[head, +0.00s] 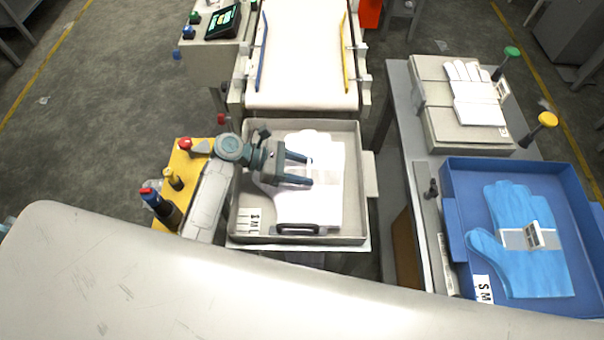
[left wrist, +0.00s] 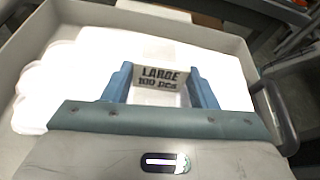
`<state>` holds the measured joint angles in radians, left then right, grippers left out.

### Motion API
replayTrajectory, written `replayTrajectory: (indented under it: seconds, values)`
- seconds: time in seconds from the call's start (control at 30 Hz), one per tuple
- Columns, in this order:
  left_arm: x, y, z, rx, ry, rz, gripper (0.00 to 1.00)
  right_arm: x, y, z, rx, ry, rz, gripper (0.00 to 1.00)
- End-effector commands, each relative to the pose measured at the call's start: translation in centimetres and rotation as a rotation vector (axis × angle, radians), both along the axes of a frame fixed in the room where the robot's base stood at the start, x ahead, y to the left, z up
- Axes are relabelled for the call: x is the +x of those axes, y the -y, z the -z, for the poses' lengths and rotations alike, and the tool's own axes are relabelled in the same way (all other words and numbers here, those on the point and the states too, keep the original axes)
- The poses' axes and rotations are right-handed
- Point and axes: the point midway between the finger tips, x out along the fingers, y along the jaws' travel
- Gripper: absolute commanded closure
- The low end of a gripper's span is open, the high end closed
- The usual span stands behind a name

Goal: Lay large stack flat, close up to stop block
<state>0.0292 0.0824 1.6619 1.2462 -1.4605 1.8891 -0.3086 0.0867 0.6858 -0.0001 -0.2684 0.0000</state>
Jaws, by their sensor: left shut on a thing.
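The large stack of white gloves (head: 322,200) lies in a grey tray (head: 355,235), fingers toward the conveyor. It fills much of the left wrist view (left wrist: 70,75), with its "LARGE 100 pcs" band (left wrist: 160,78) between my fingers. My left gripper (head: 308,170) reaches in from the left and is shut on the stack at this band. Whether the stack's underside touches the tray floor everywhere cannot be told. A pale block (head: 370,173) sits at the tray's right side; I cannot tell whether it is the stop block. My right gripper is not in view.
A conveyor (head: 302,60) stands behind the tray. On the right table, a blue tray (head: 455,185) holds blue gloves (head: 545,270), and white gloves (head: 475,95) lie on a grey box (head: 440,130). A dark handle (head: 297,228) is at the grey tray's near edge.

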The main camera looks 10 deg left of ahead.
Motion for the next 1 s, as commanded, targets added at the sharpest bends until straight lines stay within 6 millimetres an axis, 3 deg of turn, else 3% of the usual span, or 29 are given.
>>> replayTrajectory:
  seconds: [0.2, 0.37, 0.4, 0.5, 0.83, 1.0]
  values:
    - [0.0, 0.0, 2.9, 0.0, -0.002, 0.0, 0.81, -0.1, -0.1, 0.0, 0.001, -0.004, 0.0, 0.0]
    - [0.0, 0.0, 3.0, 0.001, -0.002, -0.001, 0.81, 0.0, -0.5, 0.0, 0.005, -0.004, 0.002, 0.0]
    - [-0.1, 0.0, 3.1, 0.002, -0.002, 0.0, 0.46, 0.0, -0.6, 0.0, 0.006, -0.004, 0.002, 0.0]
    - [-0.1, 0.0, 3.1, 0.001, -0.003, 0.0, 0.26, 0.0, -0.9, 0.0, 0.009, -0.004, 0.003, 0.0]
    - [-0.1, -0.2, 2.8, 0.002, -0.001, 0.0, 0.25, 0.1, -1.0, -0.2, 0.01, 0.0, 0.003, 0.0]
    - [-0.3, -1.8, 1.8, 0.005, -0.003, 0.0, 0.25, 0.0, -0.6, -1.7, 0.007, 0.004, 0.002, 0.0]
